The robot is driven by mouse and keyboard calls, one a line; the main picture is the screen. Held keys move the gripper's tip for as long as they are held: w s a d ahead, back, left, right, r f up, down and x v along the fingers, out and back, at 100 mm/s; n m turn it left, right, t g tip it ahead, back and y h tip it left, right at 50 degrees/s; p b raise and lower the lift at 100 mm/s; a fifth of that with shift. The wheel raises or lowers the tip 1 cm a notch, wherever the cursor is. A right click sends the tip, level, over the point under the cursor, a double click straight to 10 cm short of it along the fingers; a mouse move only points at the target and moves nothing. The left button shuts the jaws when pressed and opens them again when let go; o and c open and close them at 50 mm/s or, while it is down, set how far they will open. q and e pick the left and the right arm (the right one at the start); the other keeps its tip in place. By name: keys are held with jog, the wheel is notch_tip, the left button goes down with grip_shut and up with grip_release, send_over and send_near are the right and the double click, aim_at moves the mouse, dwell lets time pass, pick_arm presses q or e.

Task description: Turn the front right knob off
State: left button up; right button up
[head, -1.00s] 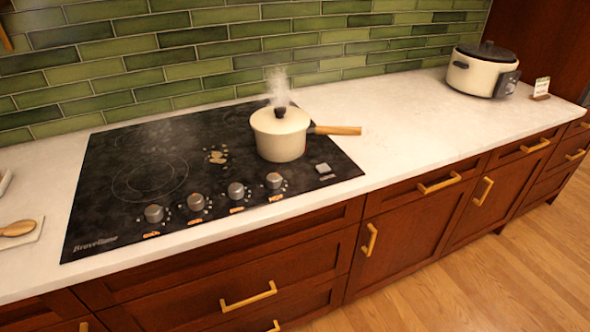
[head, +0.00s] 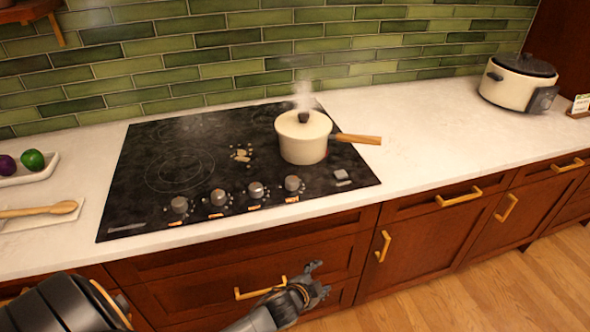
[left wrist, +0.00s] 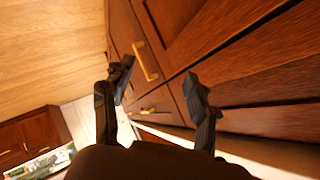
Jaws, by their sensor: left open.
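The black cooktop (head: 140,205) is set in the white counter. A row of several grey knobs runs along its front edge. The rightmost knob (head: 292,184) sits in front of the cream pot (head: 303,140), which has a lid, a wooden handle and steam rising. My left gripper (head: 316,278) is in front of the drawers, below the counter edge and below the knobs, touching none of them. It is open and empty. In the left wrist view its two fingers (left wrist: 160,95) are spread apart with cabinet fronts beyond. My right gripper is not in view.
A wooden spoon (head: 45,209) lies on the left of the counter near a white tray (head: 42,176) with purple and green items. A cream slow cooker (head: 517,82) stands at the right. Drawer handles (head: 262,289) stick out below.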

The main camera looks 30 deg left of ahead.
pick_arm(q)
jog(key=w+d+r+m+t+h+p, duration=0.1)
jog(key=w+d+r+m+t+h, duration=0.25)
jog(key=r, duration=0.85)
jog(key=w+d+r+m+t, duration=0.15)
jog(key=w+r+m, duration=0.35)
jog(key=r, duration=0.6)
notch_tip(320, 180, up, 11)
jog(key=m+g+p, duration=0.1)
jog(key=m+g, duration=1.2)
jog(key=m, duration=1.6)
send_over(291, 179)
jog(key=s+a, duration=0.3)
jog(key=a, duration=0.2)
jog(key=p+x, duration=0.1)
jog(key=x, duration=0.3)
jog(key=p+x, duration=0.1)
jog(key=x, duration=0.3)
jog(key=p+x, duration=0.1)
jog(key=x, duration=0.3)
jog(key=shift+s+d+f, duration=0.15)
jog(key=shift+d+f, duration=0.15)
jog(key=shift+d, duration=0.15)
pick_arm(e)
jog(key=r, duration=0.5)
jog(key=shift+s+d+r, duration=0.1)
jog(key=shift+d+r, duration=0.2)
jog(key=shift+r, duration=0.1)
